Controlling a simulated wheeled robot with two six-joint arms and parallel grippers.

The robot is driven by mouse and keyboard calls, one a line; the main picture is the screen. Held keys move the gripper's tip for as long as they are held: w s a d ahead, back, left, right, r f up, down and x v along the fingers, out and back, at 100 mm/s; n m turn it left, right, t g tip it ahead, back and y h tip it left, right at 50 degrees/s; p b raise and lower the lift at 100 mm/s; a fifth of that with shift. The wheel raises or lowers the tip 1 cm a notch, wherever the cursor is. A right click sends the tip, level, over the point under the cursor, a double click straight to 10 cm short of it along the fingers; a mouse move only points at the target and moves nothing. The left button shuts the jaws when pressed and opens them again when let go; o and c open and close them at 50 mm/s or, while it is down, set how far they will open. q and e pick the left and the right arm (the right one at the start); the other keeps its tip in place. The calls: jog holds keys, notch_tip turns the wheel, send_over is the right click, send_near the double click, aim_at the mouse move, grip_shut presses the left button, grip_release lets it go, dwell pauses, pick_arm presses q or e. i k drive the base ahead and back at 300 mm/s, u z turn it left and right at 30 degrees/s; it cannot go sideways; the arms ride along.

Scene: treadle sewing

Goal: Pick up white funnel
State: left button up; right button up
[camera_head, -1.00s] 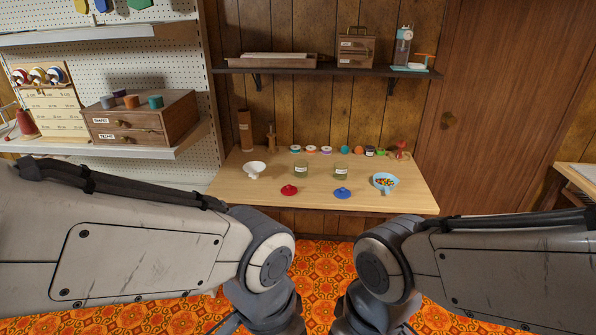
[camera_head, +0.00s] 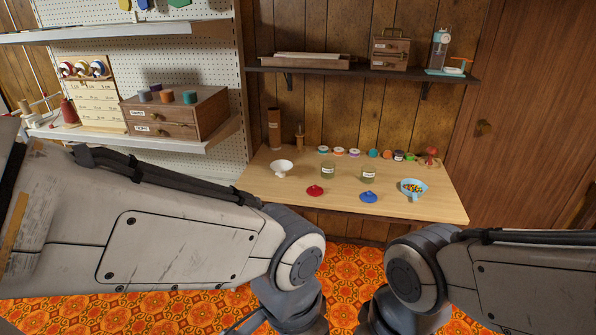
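A white funnel (camera_head: 281,167) rests on the left part of the wooden table (camera_head: 262,187), near a labelled glass jar (camera_head: 327,171). Nothing touches the funnel. My two arms come in from the left and right in front of the table. Only their upper links and joints show, and both bend down toward the bottom edge. Neither of my grippers is in the picture, so their state is hidden.
A second jar (camera_head: 368,174), a red lid (camera_head: 315,190), a blue lid (camera_head: 368,197) and a blue funnel-like bowl (camera_head: 413,188) of colourful bits share the table. Several spools line its back. A shelf (camera_head: 360,74) hangs above. A shelving unit with a drawer box (camera_head: 176,115) stands left.

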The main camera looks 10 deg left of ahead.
aim_at(281, 166)
jog(key=u, duration=0.45)
jog(key=i, duration=1.25)
jog(key=z, duration=0.4)
jog(key=i, duration=0.75)
jog(key=z, duration=0.5)
